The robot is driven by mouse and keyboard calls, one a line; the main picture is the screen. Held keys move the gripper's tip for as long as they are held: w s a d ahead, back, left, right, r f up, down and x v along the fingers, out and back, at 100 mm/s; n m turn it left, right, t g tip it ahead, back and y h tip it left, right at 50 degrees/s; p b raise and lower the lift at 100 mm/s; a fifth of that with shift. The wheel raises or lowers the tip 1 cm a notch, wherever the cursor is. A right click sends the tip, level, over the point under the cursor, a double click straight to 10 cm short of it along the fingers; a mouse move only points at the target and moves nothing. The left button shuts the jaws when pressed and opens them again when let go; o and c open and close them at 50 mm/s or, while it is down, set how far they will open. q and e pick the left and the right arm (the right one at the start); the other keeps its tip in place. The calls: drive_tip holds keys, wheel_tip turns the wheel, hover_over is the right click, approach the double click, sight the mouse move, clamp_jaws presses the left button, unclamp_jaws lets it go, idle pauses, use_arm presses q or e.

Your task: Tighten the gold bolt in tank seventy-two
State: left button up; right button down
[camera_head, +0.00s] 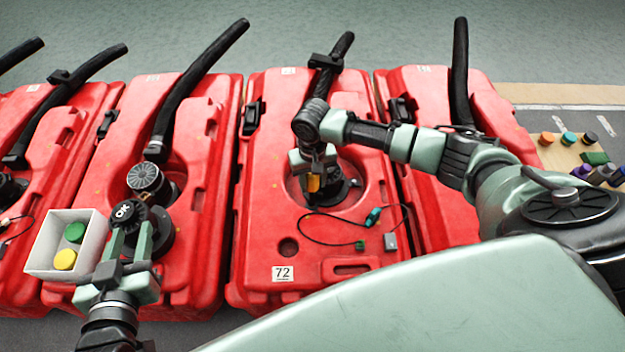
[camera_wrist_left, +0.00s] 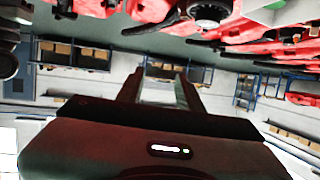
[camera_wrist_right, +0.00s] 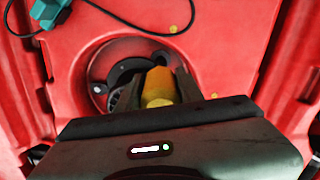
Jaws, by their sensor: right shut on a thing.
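Tank seventy-two (camera_head: 262,225) is the red tank with the white label "72" near its front edge. Its round recess holds a black fitting (camera_head: 330,190), also seen in the right wrist view (camera_wrist_right: 124,72). My right gripper (camera_head: 312,180) points down over this recess. Its fingers (camera_wrist_right: 160,90) are shut on the gold bolt (camera_wrist_right: 158,84), a yellow-gold cylinder beside the black fitting; the fingers hide its sides. I cannot tell how deep it sits. My left gripper (camera_head: 132,232) is open and empty over the tank to the left, its fingers apart in the left wrist view (camera_wrist_left: 160,88).
A white box (camera_head: 45,240) with a green and a yellow cap stands left of my left gripper. A thin cable (camera_head: 330,243) with green connectors lies on tank seventy-two. Coloured pieces stand on a board (camera_head: 560,155) at right.

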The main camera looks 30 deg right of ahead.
use_arm(q)
drive_tip(key=shift+f, duration=0.1)
idle(0.4)
drive_tip(key=shift+s+a+f+g+p, duration=0.2)
drive_tip(key=shift+s+f+g, duration=0.2)
drive_tip(key=shift+f, duration=0.2)
drive_tip(key=shift+s+a+f+g+p, duration=0.15)
drive_tip(key=shift+s+f+g, duration=0.2)
drive_tip(key=shift+f, duration=0.2)
use_arm(e)
drive_tip(key=shift+f, duration=0.4)
use_arm(q)
drive_tip(key=shift+y, duration=0.3)
drive_tip(key=shift+s+a+f, duration=0.1)
drive_tip(key=shift+s+f, duration=0.05)
drive_tip(key=shift+f, duration=0.05)
use_arm(e)
drive_tip(key=shift+f, duration=0.1)
use_arm(q)
drive_tip(key=shift+s+a+f+g+y+p, duration=0.15)
drive_tip(key=shift+s+a+f+g+p, duration=0.1)
drive_tip(key=shift+s+f+g, duration=0.4)
drive_tip(key=shift+s+a+f+g+y+p, duration=0.15)
drive_tip(key=shift+s+a+f+g, duration=0.1)
drive_tip(key=shift+s+f+g, duration=0.3)
use_arm(e)
drive_tip(key=shift+f, duration=0.1)
